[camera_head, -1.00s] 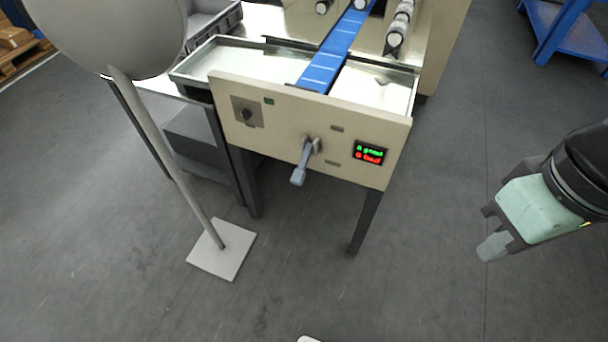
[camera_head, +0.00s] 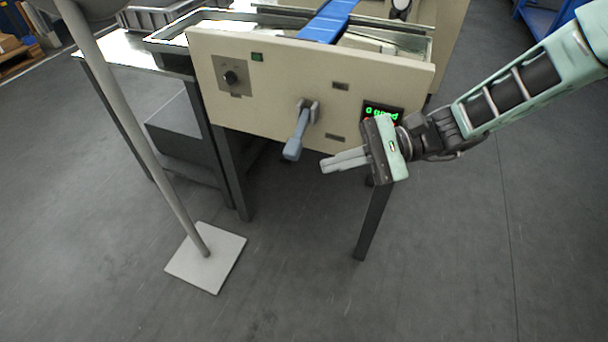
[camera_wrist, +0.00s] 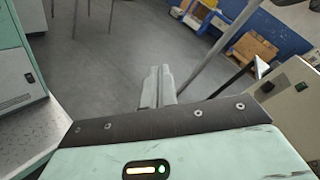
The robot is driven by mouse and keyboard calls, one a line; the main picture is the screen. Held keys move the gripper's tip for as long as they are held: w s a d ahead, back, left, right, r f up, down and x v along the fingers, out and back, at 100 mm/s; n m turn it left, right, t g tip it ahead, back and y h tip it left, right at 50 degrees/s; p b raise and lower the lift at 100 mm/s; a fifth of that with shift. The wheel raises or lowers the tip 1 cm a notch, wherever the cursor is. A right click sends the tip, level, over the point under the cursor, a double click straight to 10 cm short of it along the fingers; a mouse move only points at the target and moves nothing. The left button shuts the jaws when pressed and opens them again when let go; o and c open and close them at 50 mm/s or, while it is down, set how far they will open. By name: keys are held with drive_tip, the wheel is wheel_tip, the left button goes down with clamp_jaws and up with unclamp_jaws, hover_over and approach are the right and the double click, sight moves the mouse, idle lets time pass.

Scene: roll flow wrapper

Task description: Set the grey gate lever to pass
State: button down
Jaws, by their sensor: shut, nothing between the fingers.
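The grey gate lever (camera_head: 297,134) is on the cream front panel (camera_head: 290,85) of the machine. Its handle hangs downward, tilted slightly left, from a pivot near the panel's lower middle. Two small labels (camera_head: 340,86) sit to the right of the pivot, one higher and one lower; their text is too small to read. My gripper (camera_head: 325,165) is shut and empty, to the right of the lever handle and a little lower, with its fingers pointing left. It does not appear to touch the lever. The wrist view shows the shut fingers (camera_wrist: 157,87); I cannot make out the lever there.
A display (camera_head: 382,112) with green text is partly hidden behind my gripper. A dark knob (camera_head: 231,77) is at the panel's left. A pole on a white square base (camera_head: 207,258) stands at left. The blue conveyor belt (camera_head: 328,20) runs behind the panel. Floor in front is clear.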

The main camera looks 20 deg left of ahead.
sight(298, 134)
drive_tip(key=w+f+m+t+y+b, duration=0.6)
drive_tip(key=w+f, duration=0.6)
drive_tip(key=f, duration=0.4)
drive_tip(key=shift+w+a+m+t+y+b, duration=0.3)
drive_tip(key=shift+a+m+y, duration=0.15)
drive_tip(key=shift+m, duration=0.35)
drive_tip(key=shift+s, duration=0.1)
drive_tip(key=b+x, duration=0.2)
drive_tip(key=x, duration=0.8)
drive_tip(key=shift+r, duration=0.15)
